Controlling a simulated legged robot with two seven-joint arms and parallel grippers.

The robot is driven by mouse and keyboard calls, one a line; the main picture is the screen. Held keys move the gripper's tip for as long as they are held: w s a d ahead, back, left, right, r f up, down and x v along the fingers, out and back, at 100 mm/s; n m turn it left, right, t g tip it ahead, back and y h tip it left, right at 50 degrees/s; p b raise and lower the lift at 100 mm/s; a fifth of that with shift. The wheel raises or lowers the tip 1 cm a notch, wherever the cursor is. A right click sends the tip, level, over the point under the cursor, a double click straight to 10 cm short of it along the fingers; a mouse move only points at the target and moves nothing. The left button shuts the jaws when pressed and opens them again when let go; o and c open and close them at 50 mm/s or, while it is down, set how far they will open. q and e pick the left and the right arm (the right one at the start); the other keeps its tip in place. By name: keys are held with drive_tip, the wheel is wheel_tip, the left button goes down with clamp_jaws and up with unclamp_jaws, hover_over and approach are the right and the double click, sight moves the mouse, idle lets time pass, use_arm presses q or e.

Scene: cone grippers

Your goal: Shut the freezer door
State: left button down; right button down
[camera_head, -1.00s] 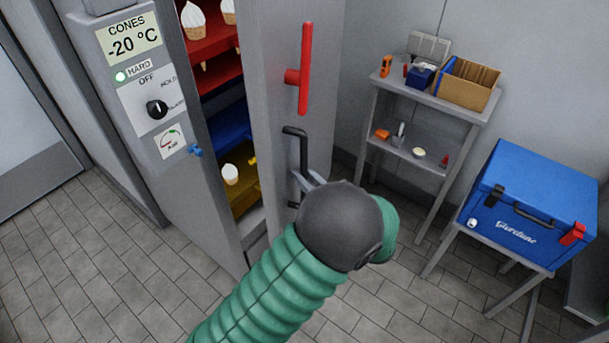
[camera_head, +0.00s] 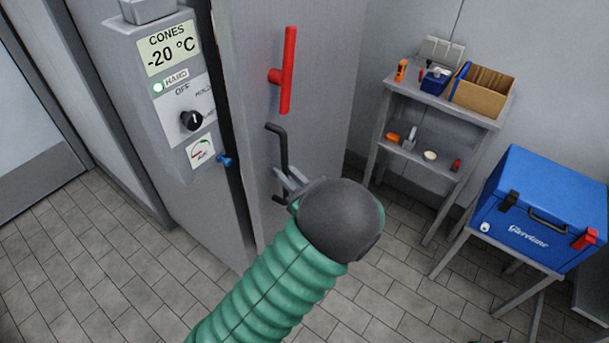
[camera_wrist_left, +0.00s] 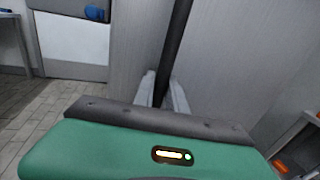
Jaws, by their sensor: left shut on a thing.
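The freezer (camera_head: 205,225) is a tall grey cabinet with a control panel reading -20 °C. Its grey door (camera_head: 325,100) stands slightly ajar, with a narrow dark gap along the left edge. The door carries a black bar handle (camera_head: 282,148) below a red lever (camera_head: 288,72). My left gripper (camera_head: 288,183) is shut on the lower part of the black handle. In the left wrist view, the handle (camera_wrist_left: 174,45) runs between the two finger pads (camera_wrist_left: 164,92). The inside of the freezer is hidden. My right gripper is not in view.
A grey shelf table (camera_head: 440,104) with a cardboard box (camera_head: 482,92) and small tools stands right of the door. A blue cooler box (camera_head: 540,210) sits on a stand at far right. Tiled floor (camera_head: 90,270) is clear at front left.

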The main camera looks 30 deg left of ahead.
sight(269, 166)
use_arm(q)
drive_tip(key=a, duration=0.3)
drive_tip(key=shift+a+r, duration=0.2)
drive_tip(key=shift+a, duration=0.35)
drive_tip(key=shift+s+a, duration=0.1)
drive_tip(key=shift+a, duration=0.4)
drive_tip(key=shift+s+a, duration=0.15)
drive_tip(key=shift+a, duration=0.15)
drive_tip(key=c, duration=1.7)
unclamp_jaws()
drive_tip(key=shift+o, duration=0.3)
drive_tip(key=shift+d+f, duration=0.1)
drive_tip(key=shift+f, duration=0.05)
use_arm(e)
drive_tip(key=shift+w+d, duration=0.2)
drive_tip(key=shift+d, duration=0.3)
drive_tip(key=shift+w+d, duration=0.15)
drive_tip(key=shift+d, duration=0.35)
